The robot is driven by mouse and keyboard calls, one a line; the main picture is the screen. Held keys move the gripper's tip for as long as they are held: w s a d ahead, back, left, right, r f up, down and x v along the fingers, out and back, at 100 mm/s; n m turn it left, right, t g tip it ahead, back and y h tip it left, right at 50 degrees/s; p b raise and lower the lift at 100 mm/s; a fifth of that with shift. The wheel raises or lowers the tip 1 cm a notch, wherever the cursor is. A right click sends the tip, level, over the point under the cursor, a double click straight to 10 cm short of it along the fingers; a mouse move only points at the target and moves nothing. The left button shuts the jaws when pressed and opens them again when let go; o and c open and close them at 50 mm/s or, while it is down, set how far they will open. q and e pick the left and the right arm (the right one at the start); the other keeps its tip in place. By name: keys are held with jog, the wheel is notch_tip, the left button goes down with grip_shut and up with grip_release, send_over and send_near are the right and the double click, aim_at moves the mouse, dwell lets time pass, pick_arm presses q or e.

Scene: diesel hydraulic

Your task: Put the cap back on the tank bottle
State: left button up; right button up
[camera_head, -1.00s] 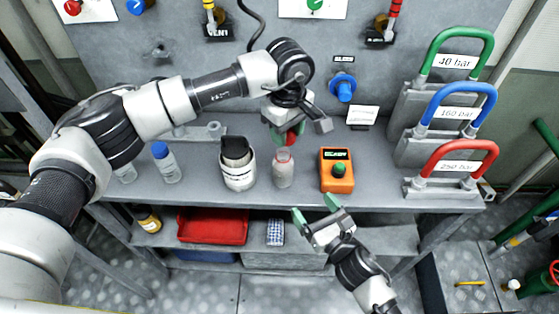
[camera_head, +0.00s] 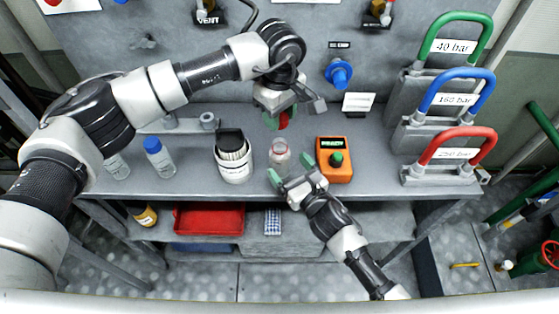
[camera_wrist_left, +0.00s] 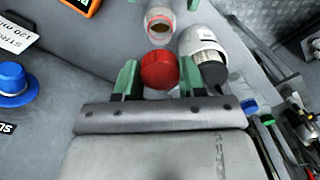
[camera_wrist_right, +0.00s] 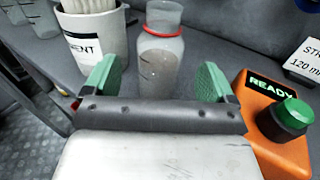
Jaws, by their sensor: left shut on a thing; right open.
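The tank bottle (camera_head: 281,152) is a clear bottle with a red ring at its neck, upright and uncapped near the bench's front edge. It also shows in the right wrist view (camera_wrist_right: 161,60) and left wrist view (camera_wrist_left: 159,22). The red cap (camera_wrist_left: 160,70) is between the fingers of my left gripper (camera_wrist_left: 160,78), which is shut on it; in the head view this gripper (camera_head: 283,118) is behind and above the bottle. My right gripper (camera_head: 292,174) is open in front of the bottle, its fingers (camera_wrist_right: 158,82) at either side of it in the right wrist view, with no clear contact.
A white container of strips (camera_head: 234,158) stands left of the bottle. An orange READY box (camera_head: 334,172) stands close on its right. A blue-capped bottle (camera_head: 159,158) is farther left. A red tray (camera_head: 210,220) lies on the lower shelf.

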aim_at(280, 143)
pick_arm(q)
jog(key=shift+s+d, duration=0.1)
pick_arm(e)
jog(key=x, duration=0.3)
jog(key=shift+w+a, duration=0.2)
jog(key=shift+w, duration=0.1)
jog(key=shift+w+a, duration=0.3)
jog(key=shift+w, duration=0.15)
jog(key=shift+c, duration=0.6)
jog(key=c, duration=1.3)
pick_arm(q)
jog(key=shift+f, duration=2.5)
pick_arm(e)
jog(key=shift+o, duration=0.2)
pick_arm(q)
jog(key=shift+f, duration=0.1)
jog(key=shift+f, duration=0.75)
